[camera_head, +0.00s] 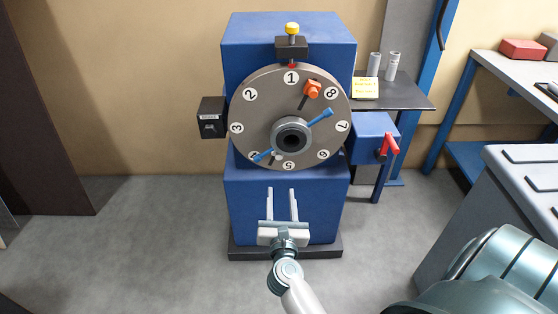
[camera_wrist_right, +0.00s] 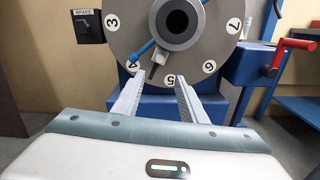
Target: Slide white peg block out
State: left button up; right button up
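A grey disc (camera_head: 258,104) with numbered white labels faces me on a blue machine. A small white block (camera_head: 276,157) sits low on the disc, just left of label 5, beside the end of a blue bar. In the right wrist view the white block (camera_wrist_right: 159,57) lies between labels 4 and 5. My right gripper (camera_head: 281,193) is open and empty, below the disc. In the right wrist view its fingertips (camera_wrist_right: 158,77) lie to either side and below the white block, with nothing between them. My left gripper is not in view.
An orange block (camera_head: 313,89) sits near label 8. A black brake box (camera_head: 212,118) stands left of the disc. A red-handled lever (camera_head: 389,145) is at right, below a shelf (camera_head: 405,97) holding two grey cylinders. The floor at left is clear.

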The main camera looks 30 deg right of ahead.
aim_at(279, 158)
jog(key=x, duration=1.5)
jog(key=shift+w+d+p, duration=0.15)
jog(key=shift+w+p, duration=0.25)
jog(key=shift+c, duration=0.3)
grip_shut()
